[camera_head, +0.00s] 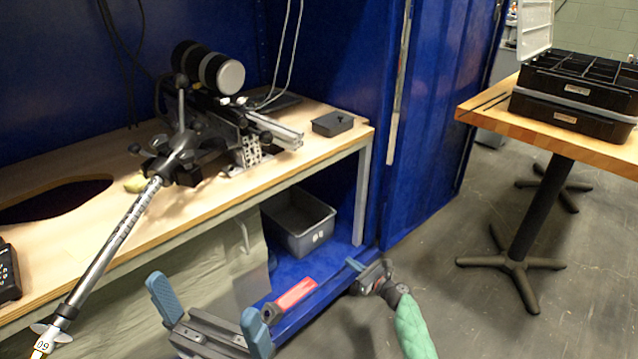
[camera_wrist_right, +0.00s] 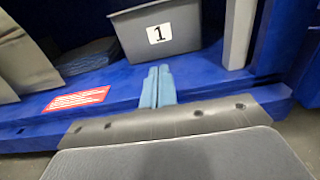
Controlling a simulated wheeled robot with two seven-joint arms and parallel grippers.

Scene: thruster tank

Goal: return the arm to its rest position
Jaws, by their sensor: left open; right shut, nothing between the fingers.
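My left gripper (camera_head: 204,302) is at the bottom of the head view, in front of the workbench. Its two blue fingers stand wide apart with nothing between them. My right gripper (camera_head: 355,266) is low and right of it, near the front edge of the blue cabinet floor, with my green-sleeved right arm behind it. In the right wrist view its blue fingers (camera_wrist_right: 158,86) are pressed together and empty. They point toward a grey bin (camera_wrist_right: 158,32) marked 1 and appear in front of its lower edge. Whether they touch anything is hard to tell.
The wooden workbench (camera_head: 215,195) carries a metal rig with a dark cylinder (camera_head: 207,68) and a small black box (camera_head: 333,123). The grey bin (camera_head: 298,222) stands on the shelf below. A red label (camera_head: 296,293) is on the cabinet edge. Open floor (camera_head: 440,215) lies right, before a table (camera_head: 600,148).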

